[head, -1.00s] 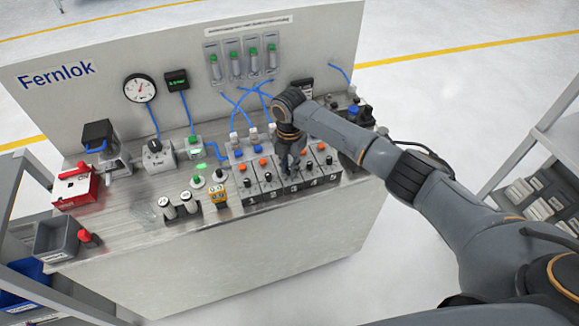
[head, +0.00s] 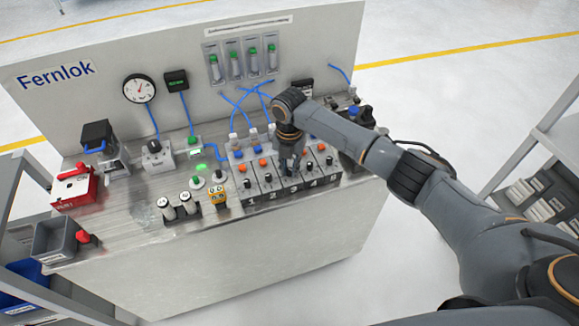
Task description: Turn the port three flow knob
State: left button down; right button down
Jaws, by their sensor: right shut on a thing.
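The valve manifold (head: 262,193) is a grey block on the bench, with numbered ports in a row, orange and blue buttons and small black knobs. My right gripper (head: 289,170) comes down from above at the third port. Its fingers are shut on the port three flow knob, which is mostly hidden between and behind them. The port two knob (head: 268,179) and port four knob (head: 309,167) stand free on either side. My left gripper is not in view.
Blue hoses (head: 233,112) run behind the manifold. A red box (head: 74,187) and grey bin (head: 58,238) are at the far left. The bench's front strip is clear.

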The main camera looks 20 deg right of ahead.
aim_at(289, 169)
jog(key=shift+w, duration=0.1)
jog(key=c, duration=1.3)
grip_release()
notch_tip(289, 169, up, 12)
jog(key=shift+r, duration=0.1)
